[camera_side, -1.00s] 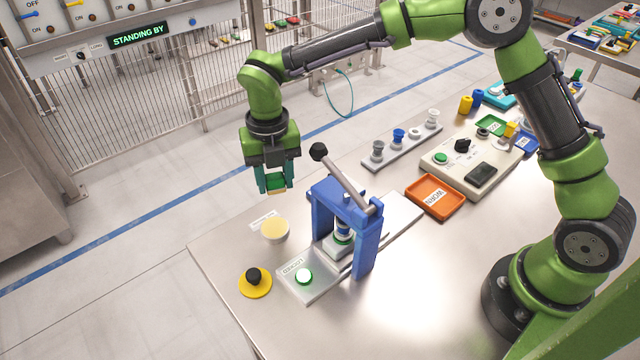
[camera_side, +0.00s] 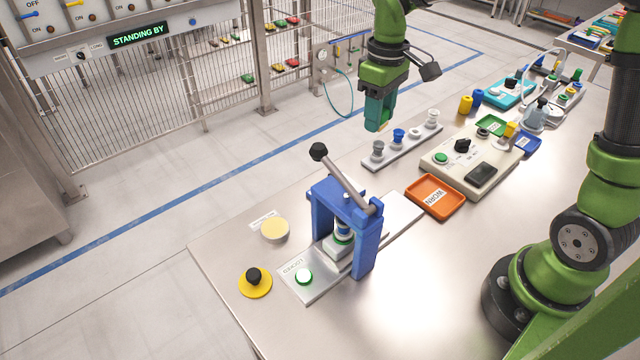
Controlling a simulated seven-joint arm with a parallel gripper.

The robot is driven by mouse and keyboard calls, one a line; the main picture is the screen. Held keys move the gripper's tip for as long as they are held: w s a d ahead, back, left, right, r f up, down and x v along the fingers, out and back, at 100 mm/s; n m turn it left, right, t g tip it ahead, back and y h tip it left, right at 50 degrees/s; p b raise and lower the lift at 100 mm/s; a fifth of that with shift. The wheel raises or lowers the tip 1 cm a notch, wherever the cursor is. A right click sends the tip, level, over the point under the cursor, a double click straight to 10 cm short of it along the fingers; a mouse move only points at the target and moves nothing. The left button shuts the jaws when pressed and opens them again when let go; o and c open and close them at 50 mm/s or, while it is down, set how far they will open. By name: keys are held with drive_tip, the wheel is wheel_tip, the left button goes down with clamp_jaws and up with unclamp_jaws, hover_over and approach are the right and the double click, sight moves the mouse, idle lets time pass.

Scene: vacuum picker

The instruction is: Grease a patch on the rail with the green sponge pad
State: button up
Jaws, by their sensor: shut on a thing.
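My gripper (camera_side: 380,116) hangs in the air above and behind the left part of the grey rail (camera_side: 376,164), apart from it. It is shut on the green sponge pad, which is mostly hidden between the teal fingers; a small tan edge (camera_side: 384,127) shows at the bottom. The grey rail lies on the table and carries several cups, grey, blue and white, standing upright in a row. I take this bar to be the rail; no greased patch can be made out on it. A round tub of pale yellow stuff (camera_side: 275,229) stands near the table's left edge.
A blue lever press (camera_side: 364,245) stands on a grey plate, its lever raised. A yellow knob base (camera_side: 255,283) is at front left. An orange tray (camera_side: 435,197) and a beige control box (camera_side: 472,160) lie right of the rail. The front middle table is clear.

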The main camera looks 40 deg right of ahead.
drive_tip(key=s+d+m, duration=0.1)
drive_tip(key=s+m, duration=0.1)
drive_tip(key=n, duration=1.9)
hover_over(407, 203)
wheel_tip(407, 203, down, 9)
drive_tip(key=shift+w+a+f, duration=0.1)
drive_tip(key=shift+w+f, duration=0.1)
drive_tip(key=shift+f, duration=1.7)
drive_tip(key=shift+w+f, duration=0.2)
drive_tip(key=shift+f, duration=1.65)
drive_tip(key=shift+a, duration=0.35)
drive_tip(key=shift+a+f, duration=0.15)
drive_tip(key=shift+a, duration=2.85)
drive_tip(key=d, duration=0.6)
drive_tip(key=shift+d, duration=0.3)
drive_tip(key=shift+s+d, duration=0.15)
drive_tip(key=shift+s, duration=0.35)
drive_tip(key=shift+w+a, duration=0.1)
drive_tip(key=shift+a, duration=3.1)
drive_tip(key=shift+d, duration=3.15)
wheel_tip(407, 203, up, 8)
